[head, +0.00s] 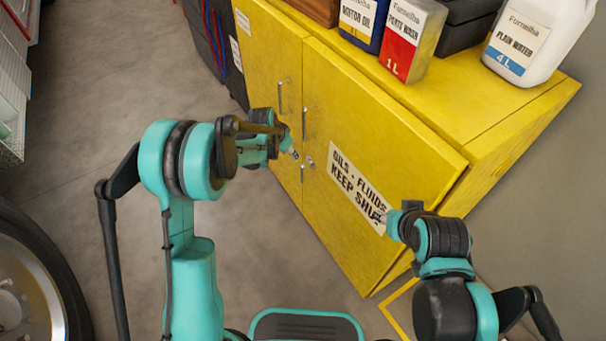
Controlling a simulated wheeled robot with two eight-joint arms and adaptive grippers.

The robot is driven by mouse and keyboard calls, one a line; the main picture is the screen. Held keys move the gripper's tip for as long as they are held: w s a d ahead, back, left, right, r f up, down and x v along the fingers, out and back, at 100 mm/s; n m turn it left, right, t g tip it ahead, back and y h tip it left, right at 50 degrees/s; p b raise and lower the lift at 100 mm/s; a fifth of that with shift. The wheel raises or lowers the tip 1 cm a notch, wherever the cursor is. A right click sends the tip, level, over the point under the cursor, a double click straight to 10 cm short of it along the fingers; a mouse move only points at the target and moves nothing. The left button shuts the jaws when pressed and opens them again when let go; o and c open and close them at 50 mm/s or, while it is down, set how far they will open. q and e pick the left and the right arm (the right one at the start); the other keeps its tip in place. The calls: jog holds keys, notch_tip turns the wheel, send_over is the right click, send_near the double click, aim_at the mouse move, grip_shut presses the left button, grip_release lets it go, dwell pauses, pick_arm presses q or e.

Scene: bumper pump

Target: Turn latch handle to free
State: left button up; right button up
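A yellow cabinet (375,120) stands with both doors shut. A silver bar handle (280,97) is on its left door, and another (304,122) is near the edge of the right door. Below that, a small round metal latch piece (310,161) and a short metal bar (302,173) sit near the door seam. My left gripper (294,154) is just left of this latch hardware; contact cannot be told. My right gripper (381,218) is at the lower right of the door label, close to the door face. The finger openings of both are too small to tell.
On the cabinet top stand a blue motor oil can (362,22), a red and white parts wash can (411,40) and a white water jug (530,38). A wheel (30,285) is at the lower left. Bare floor (90,130) lies left of the cabinet.

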pick_arm(q)
jog(key=m+g, duration=0.1)
jog(key=m, duration=0.1)
send_over(303, 174)
jog(key=s+a, duration=0.1)
jog(key=a, duration=0.1)
notch_tip(303, 174, down, 12)
jog(key=f, duration=0.1)
jog(key=shift+h, duration=0.3)
jog(key=b+x, duration=0.3)
jog(key=x, duration=0.4)
jog(key=shift+f, duration=0.1)
grip_shut()
